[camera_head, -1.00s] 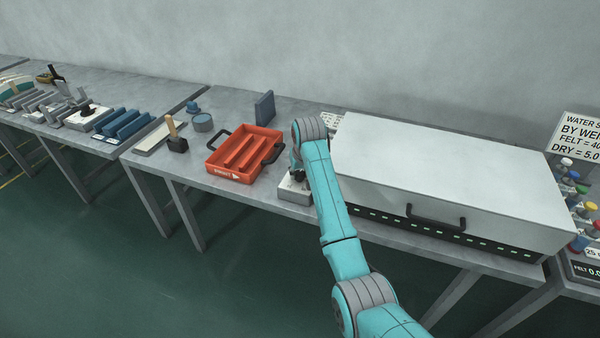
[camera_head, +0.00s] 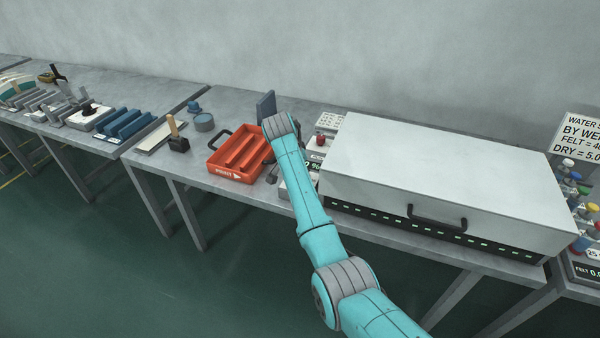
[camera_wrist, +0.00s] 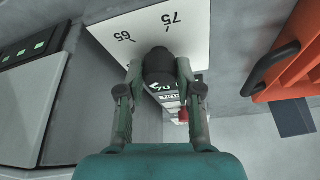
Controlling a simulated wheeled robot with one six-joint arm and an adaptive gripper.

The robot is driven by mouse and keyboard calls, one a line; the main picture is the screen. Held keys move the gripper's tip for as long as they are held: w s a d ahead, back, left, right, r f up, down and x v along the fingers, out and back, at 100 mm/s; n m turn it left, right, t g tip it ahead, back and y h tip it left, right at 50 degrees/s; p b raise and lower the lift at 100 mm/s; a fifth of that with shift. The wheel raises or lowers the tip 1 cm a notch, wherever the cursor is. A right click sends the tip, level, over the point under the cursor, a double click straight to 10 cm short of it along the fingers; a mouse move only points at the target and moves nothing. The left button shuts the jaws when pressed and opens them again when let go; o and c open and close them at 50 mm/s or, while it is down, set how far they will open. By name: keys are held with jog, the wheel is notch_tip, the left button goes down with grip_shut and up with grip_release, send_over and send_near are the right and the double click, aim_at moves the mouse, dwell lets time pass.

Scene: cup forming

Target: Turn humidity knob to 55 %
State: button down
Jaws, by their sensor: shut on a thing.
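In the wrist view a round dark knob (camera_wrist: 159,64) stands at the edge of a white dial plate (camera_wrist: 170,35). My gripper (camera_wrist: 160,72) is shut on the knob, one finger on each side. The knob's pointer and its exact setting are not visible. In the head view my arm covers the gripper and the knob. A control unit with a green readout (camera_head: 314,164) shows just right of the arm; its digits are too small to read surely.
A large white box (camera_head: 440,165) with a black handle stands to the right. A red tray (camera_head: 222,170) stands to the left. A red button (camera_head: 320,139) and a keypad-like panel (camera_head: 330,121) are behind the readout. A grey block (camera_head: 265,105) stands behind the tray.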

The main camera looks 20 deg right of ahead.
jog(key=shift+m+g, duration=0.3)
jog(key=shift+m, duration=0.5)
jog(key=c, duration=0.8)
grip_release()
jog(key=v, duration=1.2)
jog(key=shift+a+f, duration=0.1)
jog(key=shift+a, duration=0.05)
